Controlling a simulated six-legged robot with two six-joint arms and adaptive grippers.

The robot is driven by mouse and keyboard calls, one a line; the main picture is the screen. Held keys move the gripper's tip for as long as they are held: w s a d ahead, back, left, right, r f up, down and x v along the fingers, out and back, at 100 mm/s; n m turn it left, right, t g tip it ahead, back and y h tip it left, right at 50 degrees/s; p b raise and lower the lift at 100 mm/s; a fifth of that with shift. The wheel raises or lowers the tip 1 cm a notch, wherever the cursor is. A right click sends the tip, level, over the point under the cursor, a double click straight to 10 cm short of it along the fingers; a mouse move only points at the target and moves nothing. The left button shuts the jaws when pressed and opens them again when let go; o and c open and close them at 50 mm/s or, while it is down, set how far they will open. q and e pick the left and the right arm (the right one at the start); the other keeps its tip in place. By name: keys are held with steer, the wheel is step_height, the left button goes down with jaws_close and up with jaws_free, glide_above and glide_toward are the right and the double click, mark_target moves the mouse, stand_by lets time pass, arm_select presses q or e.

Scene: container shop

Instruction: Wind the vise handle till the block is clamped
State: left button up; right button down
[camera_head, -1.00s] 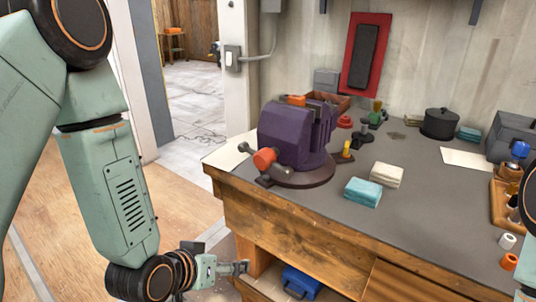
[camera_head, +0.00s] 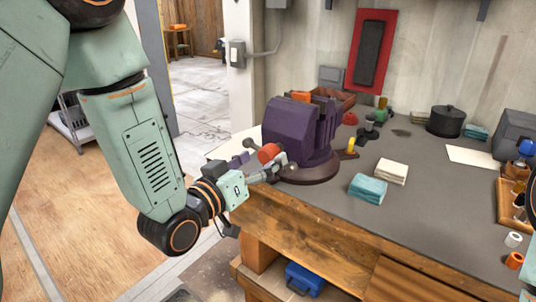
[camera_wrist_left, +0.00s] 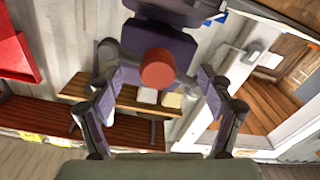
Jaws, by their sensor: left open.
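The purple vise (camera_head: 290,126) stands on a round dark base on the workbench (camera_head: 330,200). An orange block (camera_head: 300,97) shows at the top of its jaws; whether it is gripped tightly I cannot tell. The handle has a red hub (camera_head: 268,153) on the vise's near side and a bar with dark ball ends (camera_head: 248,143). My left gripper (camera_head: 260,165) is open just in front of the hub, its fingers spread to either side. In the left wrist view the red hub (camera_wrist_left: 157,68) lies between and beyond the fingertips. My right gripper is out of view.
A teal cloth stack (camera_head: 368,188) and a cream stack (camera_head: 391,171) lie right of the vise. Behind are small tools and a black pot (camera_head: 445,121). A blue case (camera_head: 304,280) sits on the shelf below. The bench's near edge is close under my left arm.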

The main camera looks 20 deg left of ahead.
arm_select(q)
steer(key=shift+x, duration=1.4)
steer(key=c, duration=1)
steer(key=shift+m+b, duration=0.3)
steer(key=shift+m, duration=2.2)
steer(key=o, duration=1)
